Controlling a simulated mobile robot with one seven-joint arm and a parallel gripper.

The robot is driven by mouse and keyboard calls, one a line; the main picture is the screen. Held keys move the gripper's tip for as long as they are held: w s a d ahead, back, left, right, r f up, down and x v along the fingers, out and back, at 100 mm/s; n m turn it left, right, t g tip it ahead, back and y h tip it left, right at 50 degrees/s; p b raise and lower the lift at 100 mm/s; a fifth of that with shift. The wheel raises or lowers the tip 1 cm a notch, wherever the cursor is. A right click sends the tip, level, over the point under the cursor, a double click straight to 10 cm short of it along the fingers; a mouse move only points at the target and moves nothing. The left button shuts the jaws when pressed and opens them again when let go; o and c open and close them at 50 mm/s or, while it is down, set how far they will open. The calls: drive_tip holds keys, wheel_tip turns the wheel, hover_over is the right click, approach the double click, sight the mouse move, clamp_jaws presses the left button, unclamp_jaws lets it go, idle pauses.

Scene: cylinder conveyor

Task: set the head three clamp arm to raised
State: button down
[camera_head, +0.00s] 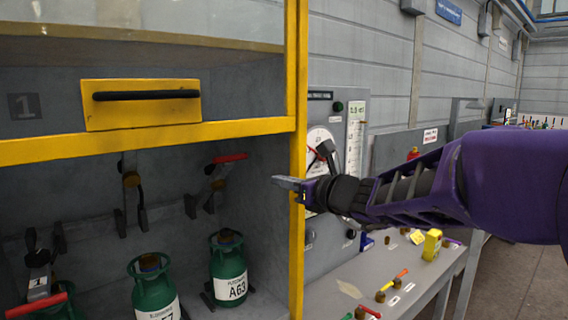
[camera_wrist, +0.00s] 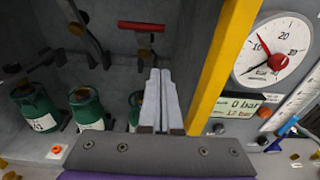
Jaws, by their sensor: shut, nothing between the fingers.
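The right-most clamp arm in the cabinet has a red handle (camera_head: 230,158) that sticks out sideways near the back wall, above the green cylinder labelled A63 (camera_head: 230,265). I take it as head three, but its number is not readable. The red handle (camera_wrist: 141,26) also shows in the wrist view, ahead of and slightly left of my fingertips. My gripper (camera_head: 286,184) is at the right yellow post of the cabinet. In the wrist view my gripper (camera_wrist: 160,75) has its fingers together with nothing between them, apart from the handle. My fingers partly hide the cylinder below the handle.
The yellow cabinet frame (camera_head: 297,100) stands close beside my gripper, with a raised door with a black handle (camera_head: 147,95) above. Another green cylinder (camera_head: 153,290) and a lower red handle (camera_head: 38,305) are left. A gauge (camera_wrist: 272,52) and a bench (camera_head: 390,275) are right.

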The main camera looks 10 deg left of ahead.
drive_tip(key=r+p+x, duration=0.1)
drive_tip(key=r+x, duration=0.1)
drive_tip(key=x, duration=0.9)
drive_tip(key=shift+a+r+p, duration=0.2)
drive_tip(key=shift+r+p, duration=0.15)
drive_tip(key=shift+r, duration=0.05)
drive_tip(key=shift+w, duration=0.1)
drive_tip(key=r+p, duration=0.1)
drive_tip(key=w+a+r+p, duration=0.1)
drive_tip(key=a+r+p, duration=0.1)
drive_tip(key=shift+w+r, duration=0.2)
drive_tip(key=shift+w, duration=0.1)
drive_tip(key=shift+d, duration=0.1)
